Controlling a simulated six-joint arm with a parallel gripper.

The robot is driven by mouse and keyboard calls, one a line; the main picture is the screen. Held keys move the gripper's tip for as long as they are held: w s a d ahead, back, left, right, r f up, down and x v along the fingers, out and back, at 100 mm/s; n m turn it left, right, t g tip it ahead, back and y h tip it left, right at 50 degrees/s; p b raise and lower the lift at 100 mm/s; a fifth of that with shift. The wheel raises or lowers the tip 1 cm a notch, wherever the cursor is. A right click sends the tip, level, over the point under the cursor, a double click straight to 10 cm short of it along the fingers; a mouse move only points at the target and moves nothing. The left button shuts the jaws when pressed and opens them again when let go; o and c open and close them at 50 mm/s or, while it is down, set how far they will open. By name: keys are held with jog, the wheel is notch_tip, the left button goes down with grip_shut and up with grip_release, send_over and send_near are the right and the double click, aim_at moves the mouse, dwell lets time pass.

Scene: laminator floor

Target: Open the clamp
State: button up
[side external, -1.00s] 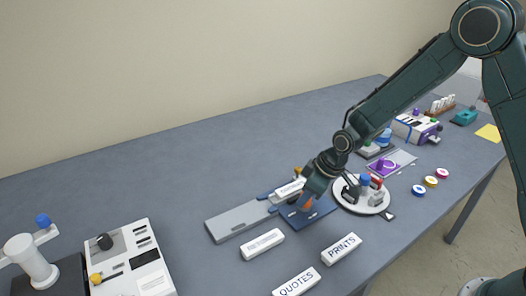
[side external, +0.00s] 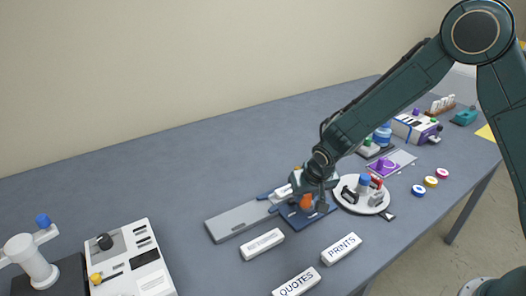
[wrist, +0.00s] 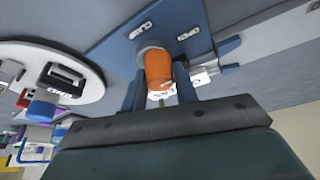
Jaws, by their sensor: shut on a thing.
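The clamp has a dark blue base plate (side external: 293,217) on the table, right of a grey plate. An orange handle (side external: 306,201) stands on it; in the wrist view this handle (wrist: 158,70) rises from a round grey mount. My gripper (side external: 314,193) is down at the blue plate. In the wrist view my gripper (wrist: 160,88) has one finger on each side of the orange handle and is shut on it. A white block beside the handle is partly hidden.
A round white tray (side external: 347,201) with small parts stands close to the right of the clamp. The grey plate (side external: 235,221) lies to the left. White blocks marked PRINTS (side external: 341,249) and QUOTES (side external: 296,283) lie in front. The back left of the table is clear.

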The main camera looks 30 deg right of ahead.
jog(key=shift+m, duration=0.4)
jog(key=o, duration=1)
jog(key=v, duration=1.4)
jog(key=shift+w+a, duration=0.15)
jog(key=shift+a, duration=0.05)
